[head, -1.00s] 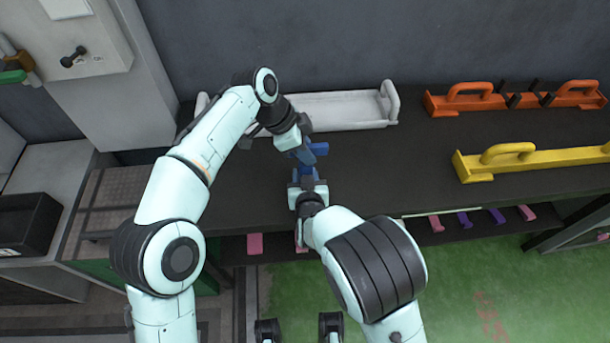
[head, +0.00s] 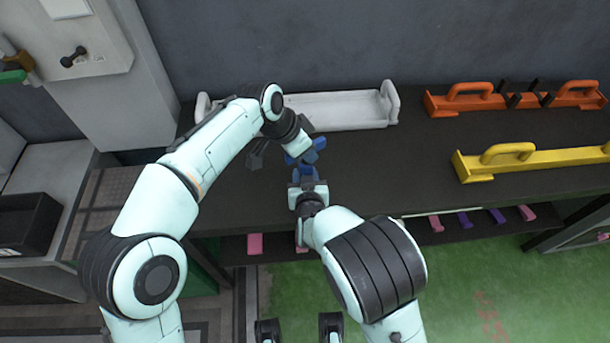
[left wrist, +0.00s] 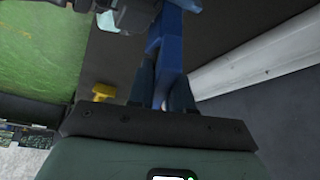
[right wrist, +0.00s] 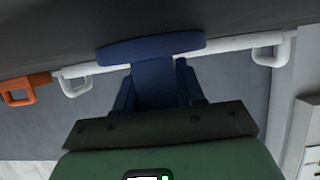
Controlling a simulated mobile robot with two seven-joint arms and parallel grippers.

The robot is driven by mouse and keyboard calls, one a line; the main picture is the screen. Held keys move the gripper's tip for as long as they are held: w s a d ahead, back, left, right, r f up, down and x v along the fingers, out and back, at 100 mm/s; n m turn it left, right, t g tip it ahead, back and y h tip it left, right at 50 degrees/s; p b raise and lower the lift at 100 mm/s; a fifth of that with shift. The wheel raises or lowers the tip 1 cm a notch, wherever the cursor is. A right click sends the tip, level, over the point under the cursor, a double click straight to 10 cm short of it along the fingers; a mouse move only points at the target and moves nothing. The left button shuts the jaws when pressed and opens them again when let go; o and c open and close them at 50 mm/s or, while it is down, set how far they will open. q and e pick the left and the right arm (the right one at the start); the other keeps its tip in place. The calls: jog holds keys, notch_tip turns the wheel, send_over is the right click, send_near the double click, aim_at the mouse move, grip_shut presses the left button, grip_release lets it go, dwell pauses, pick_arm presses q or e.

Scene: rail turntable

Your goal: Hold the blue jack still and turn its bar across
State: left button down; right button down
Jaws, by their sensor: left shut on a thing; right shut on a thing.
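The blue jack (head: 305,173) is over the dark bench near its front middle. Its blue bar (head: 312,148) lies at the jack's far end, slanting up to the right in the head view. My left gripper (head: 301,154) is shut on the bar; the left wrist view shows a long blue part (left wrist: 167,55) between its fingers. My right gripper (head: 307,182) is shut on the jack's near part. In the right wrist view the jack's body (right wrist: 153,82) is between the fingers, with a wide blue crosspiece (right wrist: 150,48) beyond. The fingers partly hide the jack.
A white tray (head: 335,112) with end handles stands behind the jack. An orange rack (head: 475,102) and a yellow holder (head: 540,161) are to the right. Pink and purple pieces sit on a lower shelf (head: 385,236). Bench between jack and yellow holder is clear.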

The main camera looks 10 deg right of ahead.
pick_arm(q)
jog(key=shift+n+t, duration=0.3)
jog(key=shift+n, duration=0.5)
jog(key=shift+n+t+y, duration=0.6)
jog(key=shift+n+y, duration=0.1)
jog(key=shift+n, duration=0.9)
jog(key=shift+n+y, duration=0.3)
jog(key=shift+n, duration=0.6)
jog(key=shift+n+t+y, duration=0.3)
jog(key=shift+n+t, duration=0.1)
jog(key=shift+n, duration=0.3)
jog(key=shift+n+y, duration=0.7)
jog(key=shift+n, duration=1)
